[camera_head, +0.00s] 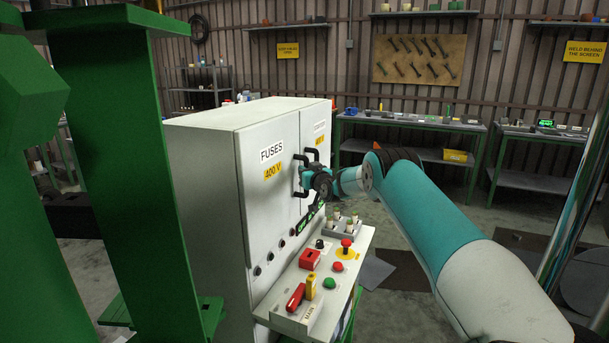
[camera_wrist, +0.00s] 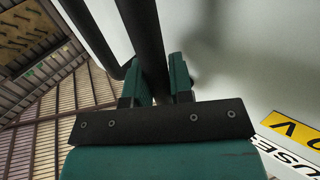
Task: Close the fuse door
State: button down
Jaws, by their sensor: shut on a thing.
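The fuse door (camera_head: 264,205) is the left door of a white cabinet, marked FUSES with a yellow 400 V label. It looks about flush with the right door (camera_head: 316,128); I cannot tell whether a small gap remains. My gripper (camera_head: 306,181) is at the black handle (camera_head: 298,162) on the fuse door's right side. In the wrist view, my gripper (camera_wrist: 156,78) is shut around the black handle bar (camera_wrist: 146,35), with a finger on each side. The door's pale face and part of its yellow label (camera_wrist: 297,130) show at the right there.
A sloping control desk (camera_head: 318,270) with buttons, a red lever and fuses juts out below the doors. A green post (camera_head: 150,170) stands close at left. Workbenches (camera_head: 410,124) line the back wall. Open floor lies right of the cabinet.

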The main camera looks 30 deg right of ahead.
jog(key=c, duration=1)
grip_release()
jog(key=shift+w+a+r, duration=0.1)
jog(key=shift+w+a, duration=0.25)
jog(key=shift+s+d, duration=0.1)
jog(key=shift+d, duration=0.1)
jog(key=s+b, duration=0.2)
jog(key=s, duration=0.3)
jog(key=s+b, duration=0.2)
jog(key=s, duration=0.4)
jog(key=s+a+b, duration=0.1)
jog(key=s+b, duration=0.1)
jog(key=s, duration=0.4)
jog(key=shift+s+b, duration=0.2)
jog(key=shift+b, duration=0.1)
